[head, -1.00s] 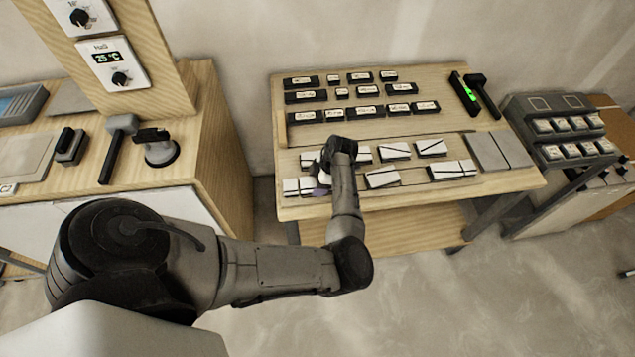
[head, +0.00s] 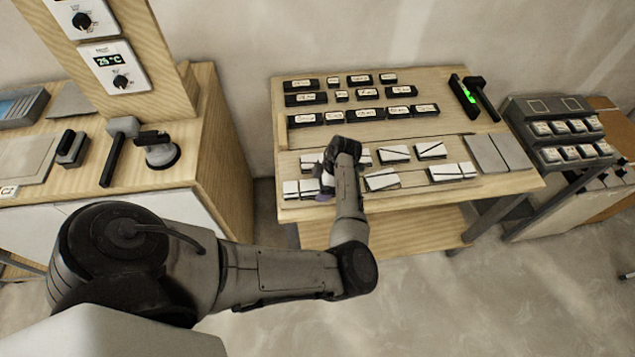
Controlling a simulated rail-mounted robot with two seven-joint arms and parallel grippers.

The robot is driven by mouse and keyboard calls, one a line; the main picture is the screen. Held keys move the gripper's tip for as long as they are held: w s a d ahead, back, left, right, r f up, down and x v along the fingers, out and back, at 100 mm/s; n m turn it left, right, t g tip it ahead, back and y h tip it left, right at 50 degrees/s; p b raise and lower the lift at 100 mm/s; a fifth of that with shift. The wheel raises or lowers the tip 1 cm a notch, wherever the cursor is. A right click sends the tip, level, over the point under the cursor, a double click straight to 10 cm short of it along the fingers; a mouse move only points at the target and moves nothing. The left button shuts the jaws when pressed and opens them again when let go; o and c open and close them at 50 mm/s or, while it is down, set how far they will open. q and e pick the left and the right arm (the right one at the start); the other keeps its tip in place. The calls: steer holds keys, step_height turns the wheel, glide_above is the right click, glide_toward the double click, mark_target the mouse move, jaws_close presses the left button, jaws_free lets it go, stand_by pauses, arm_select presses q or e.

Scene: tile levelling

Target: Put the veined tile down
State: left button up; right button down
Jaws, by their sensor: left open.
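Several white tiles with dark lines lie in two rows on the front part of the wooden table, among them a tile (head: 383,179) just right of my left gripper, one at the back (head: 395,154) and one at the front left (head: 296,189). My left gripper (head: 325,188) is open over the left end of these rows, close to the front-left tile. My arm hides its fingertips and part of the tiles there. I cannot tell which tile is the veined one, or whether one is between the fingers. My right gripper is out of view.
Several labelled black blocks (head: 365,113) stand in rows at the table's back. A level with a green light (head: 467,95) and a black tool (head: 485,97) lie at the back right. Two grey plates (head: 487,153) lie at the right. A side bench (head: 205,130) stands left.

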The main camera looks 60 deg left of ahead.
arm_select(q)
steer(key=a+v, duration=0.1)
steer(key=v, duration=0.8)
steer(key=r+m+t+y, duration=0.1)
steer(key=m+t+y, duration=0.4)
steer(key=m, duration=0.6)
glide_above(305, 183)
steer(key=g, duration=0.1)
steer(key=s+d+f+m+t+h, duration=0.1)
steer(key=s+d+m+h, duration=0.1)
steer(key=s+d+m, duration=0.3)
steer(key=s+d+f+m+t+h, duration=0.1)
steer(key=s+d+m, duration=0.4)
steer(key=d+m, duration=0.5)
steer(key=s+d+f+m+t+h, duration=0.2)
steer(key=s+d+m, duration=0.3)
steer(key=d, duration=0.8)
steer(key=m+h+p, duration=0.1)
steer(key=m, duration=0.1)
steer(key=shift+s+f+m+h, duration=0.3)
steer(key=shift+s+m, duration=0.05)
steer(key=shift+m, duration=0.05)
